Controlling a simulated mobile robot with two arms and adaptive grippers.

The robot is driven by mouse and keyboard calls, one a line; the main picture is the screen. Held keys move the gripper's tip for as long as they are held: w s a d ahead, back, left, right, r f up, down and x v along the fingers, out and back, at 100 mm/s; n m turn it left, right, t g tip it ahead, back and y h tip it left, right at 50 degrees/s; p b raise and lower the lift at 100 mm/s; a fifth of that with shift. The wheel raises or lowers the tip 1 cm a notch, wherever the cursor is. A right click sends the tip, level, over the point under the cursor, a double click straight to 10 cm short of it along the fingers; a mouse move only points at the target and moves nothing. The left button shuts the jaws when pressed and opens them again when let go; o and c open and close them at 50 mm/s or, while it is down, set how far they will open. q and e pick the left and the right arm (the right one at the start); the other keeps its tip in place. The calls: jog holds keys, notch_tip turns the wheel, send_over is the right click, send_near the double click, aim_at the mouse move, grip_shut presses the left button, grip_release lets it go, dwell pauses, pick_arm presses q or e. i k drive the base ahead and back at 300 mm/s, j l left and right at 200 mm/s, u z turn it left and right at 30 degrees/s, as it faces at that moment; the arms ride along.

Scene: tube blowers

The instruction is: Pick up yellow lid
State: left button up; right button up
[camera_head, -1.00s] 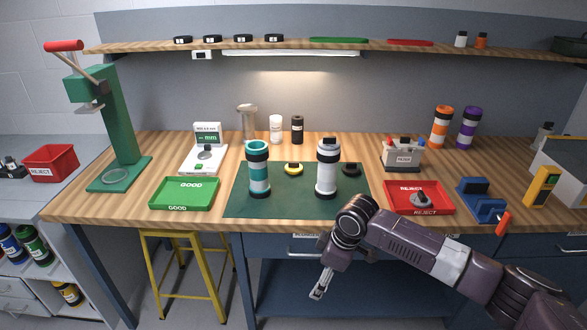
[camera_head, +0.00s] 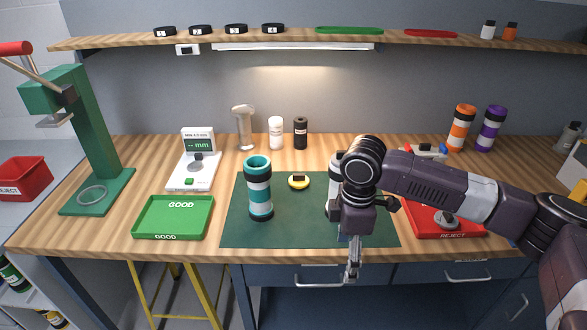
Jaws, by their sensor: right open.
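The yellow lid (camera_head: 299,182) lies on the green mat (camera_head: 286,230), just right of the teal and white tube (camera_head: 259,190). It has a dark piece on top. My right gripper (camera_head: 352,272) hangs pointing down in front of the bench's front edge, to the right of and nearer than the lid. It is open and empty. My right arm covers most of a white tube (camera_head: 334,190) on the mat. The left gripper is not in view.
The green GOOD tray (camera_head: 173,232) stands left of the mat. The red REJECT tray (camera_head: 468,231) is at the right, partly behind my arm. A small white and a black bottle (camera_head: 300,133) stand behind the mat. The mat's middle front is clear.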

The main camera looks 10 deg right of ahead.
aim_at(298, 181)
jog(key=i, duration=1.35)
